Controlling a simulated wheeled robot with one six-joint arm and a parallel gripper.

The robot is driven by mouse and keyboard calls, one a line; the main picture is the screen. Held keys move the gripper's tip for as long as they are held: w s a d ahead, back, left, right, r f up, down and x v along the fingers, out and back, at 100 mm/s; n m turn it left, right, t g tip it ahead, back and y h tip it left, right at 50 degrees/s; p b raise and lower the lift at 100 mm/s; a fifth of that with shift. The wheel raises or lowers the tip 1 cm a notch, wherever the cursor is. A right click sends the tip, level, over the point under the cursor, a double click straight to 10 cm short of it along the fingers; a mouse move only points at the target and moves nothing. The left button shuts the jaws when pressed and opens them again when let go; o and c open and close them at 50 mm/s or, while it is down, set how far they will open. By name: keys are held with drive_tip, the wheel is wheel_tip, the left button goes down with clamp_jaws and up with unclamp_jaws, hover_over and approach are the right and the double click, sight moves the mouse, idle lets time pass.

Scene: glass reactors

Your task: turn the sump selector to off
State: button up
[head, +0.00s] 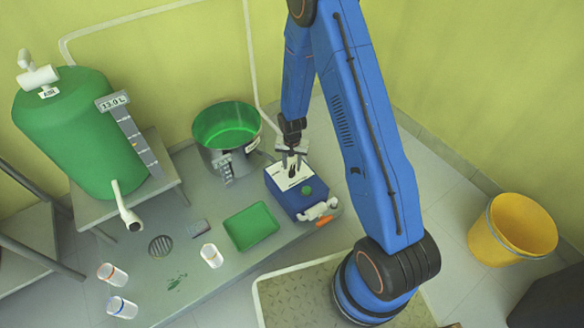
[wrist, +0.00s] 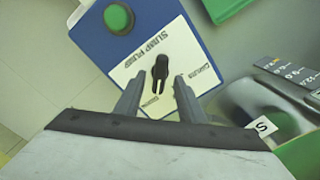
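The sump pump box (head: 284,200) is blue with a white top panel and stands on the grey bench. My gripper (head: 291,160) is over the box, fingers pointing down. In the wrist view, my gripper (wrist: 158,88) is open, with one finger on each side of the knob's narrow end and gaps between.
A round green button (wrist: 118,18) is on the box beside the selector. A steel pot with green liquid (head: 226,128) stands close behind-left of the box. A green tray (head: 251,226), a white cup (head: 211,256) and a green tank (head: 75,130) are further left.

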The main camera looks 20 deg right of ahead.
drive_tip(key=shift+f, duration=0.85)
clamp_jaws()
drive_tip(key=shift+n, duration=0.3)
drive_tip(key=n, duration=0.4)
drive_tip(key=shift+n, duration=2)
